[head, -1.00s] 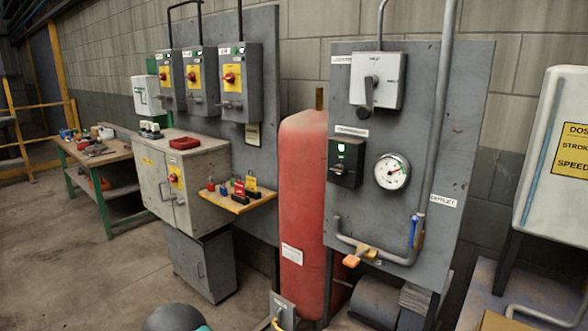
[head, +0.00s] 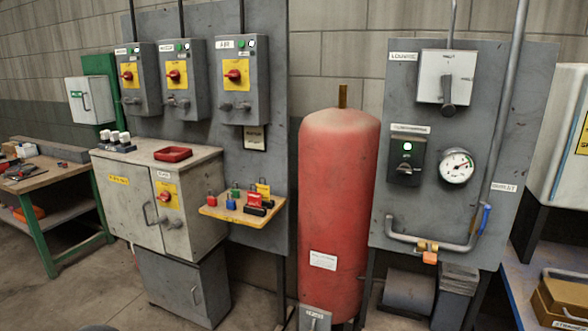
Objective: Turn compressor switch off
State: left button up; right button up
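The compressor switch (head: 405,160) is a dark box with a lit green light near its top and a dark knob below. It is on the grey panel (head: 500,130) at the right, under a white label (head: 410,128) too blurred to read surely. A round gauge (head: 456,166) is to its right. A pale box with a large dark lever (head: 449,92) is above it, the lever pointing down. Neither gripper shows, and nothing touches the switch.
A red tank (head: 338,210) stands left of the panel. Further left are three grey switch boxes with red knobs (head: 236,76), a cabinet (head: 130,200) and a small shelf of padlocks (head: 225,212). Pipes with a blue-handled valve (head: 485,218) run below the gauge. A blue-topped bench (head: 520,290) is at lower right.

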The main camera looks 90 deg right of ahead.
aim_at(404, 168)
jog(key=u, duration=0.2)
jog(key=i, duration=0.95)
jog(key=z, duration=1.55)
jog(key=i, duration=0.2)
jog(key=z, duration=1.75)
jog(key=k, duration=0.65)
jog(key=z, duration=0.35)
jog(key=i, duration=1.65)
jog(key=u, duration=0.3)
